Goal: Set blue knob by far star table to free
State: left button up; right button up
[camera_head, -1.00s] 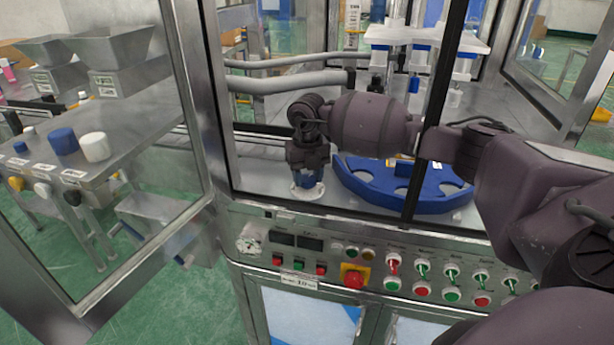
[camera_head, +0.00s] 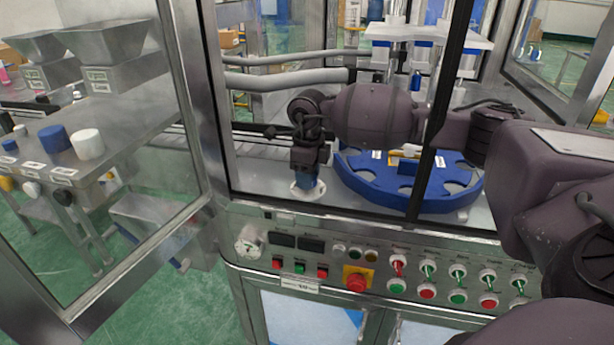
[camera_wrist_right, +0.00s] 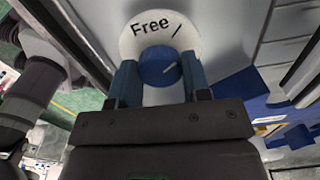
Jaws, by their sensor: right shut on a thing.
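The blue knob (camera_wrist_right: 157,66) sits in the middle of a round white dial (camera_wrist_right: 133,42) in the right wrist view. The dial reads "Free" at its top, with a black tick to the right of the word. A short light mark on the knob slants to the upper right. My right gripper (camera_wrist_right: 160,76) has its two blue fingers on either side of the knob, shut on it. In the head view, my right gripper (camera_head: 306,180) points down over the white dial (camera_head: 303,190) and hides the knob. My left gripper is not in view.
The blue star table (camera_head: 415,200) lies right of the dial, inside the machine frame. A control panel with several buttons and switches (camera_head: 357,283) runs along the front. An open glass door (camera_head: 130,130) stands at left. Grey pipes (camera_head: 285,79) run behind my right arm.

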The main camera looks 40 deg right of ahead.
jog(key=shift+n, duration=1)
jog(key=shift+r, duration=0.1)
jog(key=o, duration=0.9)
notch_tip(320, 180, up, 11)
jog(key=shift+f, duration=0.15)
